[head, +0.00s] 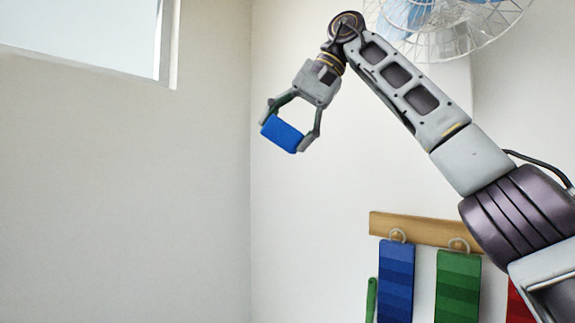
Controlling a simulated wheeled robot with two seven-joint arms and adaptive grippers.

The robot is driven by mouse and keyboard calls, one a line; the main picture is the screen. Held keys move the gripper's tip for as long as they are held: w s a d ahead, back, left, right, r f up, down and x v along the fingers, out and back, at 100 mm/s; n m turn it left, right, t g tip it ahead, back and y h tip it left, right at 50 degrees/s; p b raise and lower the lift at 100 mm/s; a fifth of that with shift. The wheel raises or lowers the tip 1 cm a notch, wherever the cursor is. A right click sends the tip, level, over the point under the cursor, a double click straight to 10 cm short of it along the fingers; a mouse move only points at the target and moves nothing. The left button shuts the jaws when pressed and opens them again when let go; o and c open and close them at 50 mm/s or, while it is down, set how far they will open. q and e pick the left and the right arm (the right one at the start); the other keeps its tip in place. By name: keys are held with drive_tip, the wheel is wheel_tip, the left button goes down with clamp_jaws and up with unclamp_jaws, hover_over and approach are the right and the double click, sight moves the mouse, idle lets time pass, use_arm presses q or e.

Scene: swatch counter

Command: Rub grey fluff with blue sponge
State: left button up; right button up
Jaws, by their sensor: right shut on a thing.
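My right gripper (285,132) is raised high in front of the wall and shut on the blue sponge (283,134). The sponge is a small blue block, tilted down to the right between the two fingers. It touches nothing else that I can see. My right arm comes in from the right side. My left gripper is not in view. No grey fluff is in view.
A wooden rail (425,230) on the wall carries a blue swatch strip (396,282), a green one (457,288) and a partly hidden red one (517,305). A fan (445,22) is at the top. A window (85,35) is upper left. The left wall is bare.

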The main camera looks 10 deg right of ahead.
drive_tip(key=s+d+r+m+t+h, duration=0.1)
drive_tip(key=s+r+m+t+h, duration=0.15)
drive_tip(key=s+r+m, duration=0.45)
drive_tip(key=s+r+m+t+h, duration=0.1)
drive_tip(key=s+r+m+t, duration=0.25)
drive_tip(key=r, duration=0.75)
drive_tip(key=s+d+r+m+t+h, duration=0.2)
drive_tip(key=d+r+m+h, duration=0.1)
drive_tip(key=d+m+h, duration=1)
drive_tip(key=d+h, duration=0.1)
drive_tip(key=h, duration=0.2)
drive_tip(key=shift+r+t+p, duration=0.3)
drive_tip(key=shift+t+p, duration=0.1)
drive_tip(key=shift+s+h, duration=0.15)
drive_tip(key=shift+h, duration=0.3)
drive_tip(key=shift+d, duration=0.15)
drive_tip(key=shift+x, duration=3)
